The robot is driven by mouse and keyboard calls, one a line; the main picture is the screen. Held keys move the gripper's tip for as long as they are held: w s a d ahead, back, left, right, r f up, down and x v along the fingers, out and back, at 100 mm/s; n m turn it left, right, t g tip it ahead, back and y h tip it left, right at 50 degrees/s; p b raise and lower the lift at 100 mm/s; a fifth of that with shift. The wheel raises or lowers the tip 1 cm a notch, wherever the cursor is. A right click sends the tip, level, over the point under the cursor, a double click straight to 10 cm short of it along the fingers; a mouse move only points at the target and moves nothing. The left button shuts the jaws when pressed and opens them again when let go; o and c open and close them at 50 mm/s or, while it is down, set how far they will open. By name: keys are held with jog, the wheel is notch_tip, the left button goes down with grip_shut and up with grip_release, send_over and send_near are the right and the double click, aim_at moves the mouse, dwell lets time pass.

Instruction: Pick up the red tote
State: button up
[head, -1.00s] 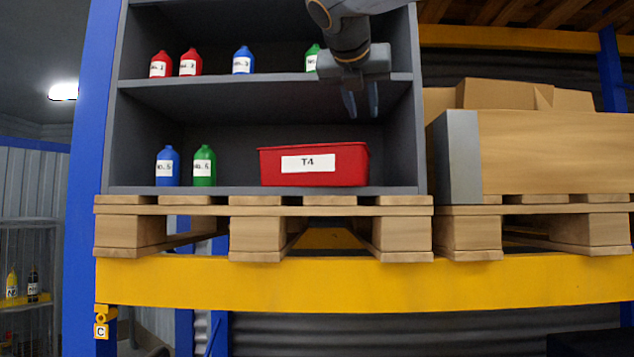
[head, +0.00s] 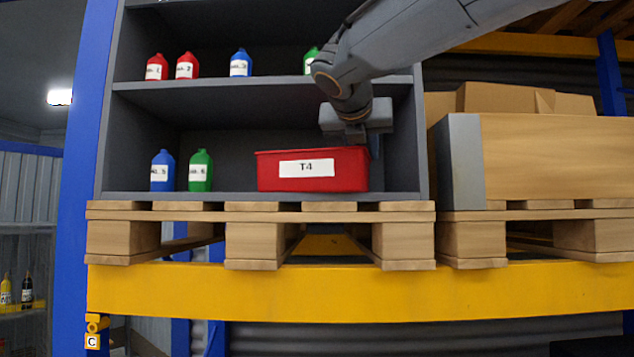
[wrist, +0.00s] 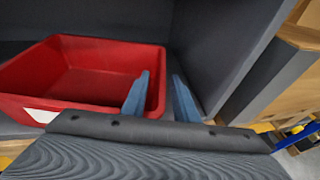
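The red tote (head: 340,179) with a white T4 label sits on the lower shelf of the grey cabinet. In the wrist view the tote (wrist: 85,95) is open-topped and looks empty. My gripper (wrist: 163,95) is at the tote's right end. Its two fingers are apart, one on the inner side and one on the outer side of the right wall. In the head view my gripper (head: 367,150) is at the tote's right rear, with the fingers mostly hidden behind the tote. I cannot tell whether the fingers touch the wall.
A blue bottle (head: 163,171) and a green bottle (head: 201,171) stand left of the tote. Red, blue and green bottles stand on the upper shelf (head: 270,84) above. The cabinet's right wall (head: 407,150) is close beside my gripper. A cardboard box (head: 560,155) stands further right.

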aim_at(366, 174)
jog(key=x, duration=0.4)
jog(key=shift+w+d+f+p, duration=0.1)
jog(key=shift+w+f+p, duration=0.1)
jog(key=shift+p, duration=0.15)
jog(key=shift+c, duration=0.3)
grip_shut()
dwell(0.8)
